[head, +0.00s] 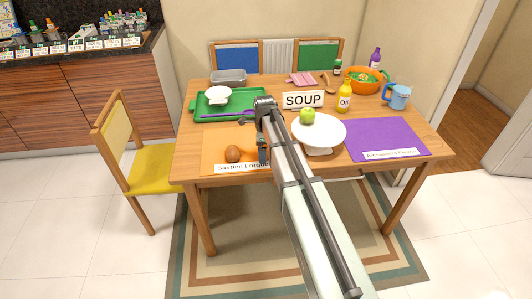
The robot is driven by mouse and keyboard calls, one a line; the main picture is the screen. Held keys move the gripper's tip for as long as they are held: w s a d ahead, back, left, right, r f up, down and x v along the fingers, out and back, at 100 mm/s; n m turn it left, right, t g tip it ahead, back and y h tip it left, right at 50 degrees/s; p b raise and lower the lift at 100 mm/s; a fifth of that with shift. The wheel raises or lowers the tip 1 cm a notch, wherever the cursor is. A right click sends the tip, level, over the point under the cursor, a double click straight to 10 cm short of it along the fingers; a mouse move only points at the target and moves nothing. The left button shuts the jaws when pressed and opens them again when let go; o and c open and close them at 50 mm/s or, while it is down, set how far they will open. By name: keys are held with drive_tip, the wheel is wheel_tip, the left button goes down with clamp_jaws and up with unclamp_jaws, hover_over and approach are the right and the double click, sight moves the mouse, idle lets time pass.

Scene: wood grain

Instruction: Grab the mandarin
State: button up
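A round brownish-orange object (232,154) lies on the orange placemat (212,139) at the table's front left. It may be the mandarin, but it is too small to be sure. My gripper (262,152) is over the table just right of this object and appears apart from it. My arm comes in from the bottom right and hides part of the placemat. The fingers are small and dark, so I cannot tell whether they are open or shut.
A white cake stand (330,133) with a green apple (307,116) is right of my arm. A green tray (204,110) holds a white dish (218,95). A SOUP sign (303,99), yellow bottle (344,95), blue mug (398,96) and orange bowl (357,86) stand behind.

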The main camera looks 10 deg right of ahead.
drive_tip(key=c, duration=1.1)
